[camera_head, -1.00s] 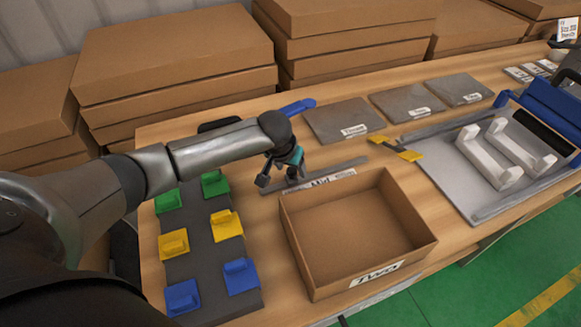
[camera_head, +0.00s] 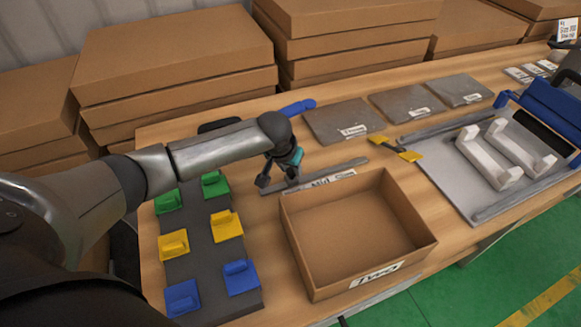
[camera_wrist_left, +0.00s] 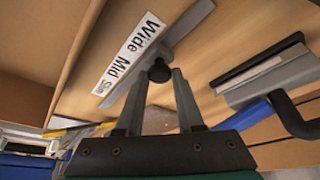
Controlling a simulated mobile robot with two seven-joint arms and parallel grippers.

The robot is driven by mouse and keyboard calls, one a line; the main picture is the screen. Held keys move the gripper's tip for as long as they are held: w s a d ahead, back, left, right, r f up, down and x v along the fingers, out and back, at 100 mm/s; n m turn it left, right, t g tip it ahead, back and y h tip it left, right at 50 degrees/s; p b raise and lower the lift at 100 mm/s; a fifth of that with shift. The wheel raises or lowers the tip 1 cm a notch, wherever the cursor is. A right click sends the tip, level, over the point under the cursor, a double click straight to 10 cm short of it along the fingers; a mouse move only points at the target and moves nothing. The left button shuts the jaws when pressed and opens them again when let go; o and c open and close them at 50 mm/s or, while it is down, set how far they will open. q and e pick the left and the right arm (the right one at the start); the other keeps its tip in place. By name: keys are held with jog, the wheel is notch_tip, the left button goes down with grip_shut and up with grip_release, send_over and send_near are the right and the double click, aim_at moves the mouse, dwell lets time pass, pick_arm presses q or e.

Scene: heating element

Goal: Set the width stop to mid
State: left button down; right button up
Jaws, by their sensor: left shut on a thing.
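The width stop's grey rail (camera_head: 350,164) lies on the table behind the open box, with a white label (camera_head: 338,179) along it. In the left wrist view the label (camera_wrist_left: 129,53) reads Wide, Mid and Slim. A black knob (camera_wrist_left: 159,71) shows beside the rail, between my left fingertips. My left gripper (camera_head: 279,183) is at the left part of the rail in the head view, its fingers (camera_wrist_left: 158,75) shut on the knob. I cannot tell exactly which word the knob lines up with. My right gripper is not in view.
The open cardboard box (camera_head: 360,232) stands just in front of the rail. A dark board (camera_head: 205,255) with green, yellow and blue blocks lies to the left. Grey plates (camera_head: 343,120) and a blue-handled tool (camera_head: 297,107) lie behind. A white fixture (camera_head: 490,160) is at the right.

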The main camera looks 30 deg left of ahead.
pick_arm(q)
jog(key=shift+w, duration=0.1)
dwell(0.7)
jog(key=w+d, duration=0.5)
jog(key=shift+w, duration=0.2)
jog(key=c, duration=0.5)
grip_release()
jog(key=shift+c, duration=0.2)
jog(key=shift+s+r, duration=0.25)
jog(key=shift+r, duration=0.35)
jog(key=p+v, duration=0.4)
jog(key=v, duration=1)
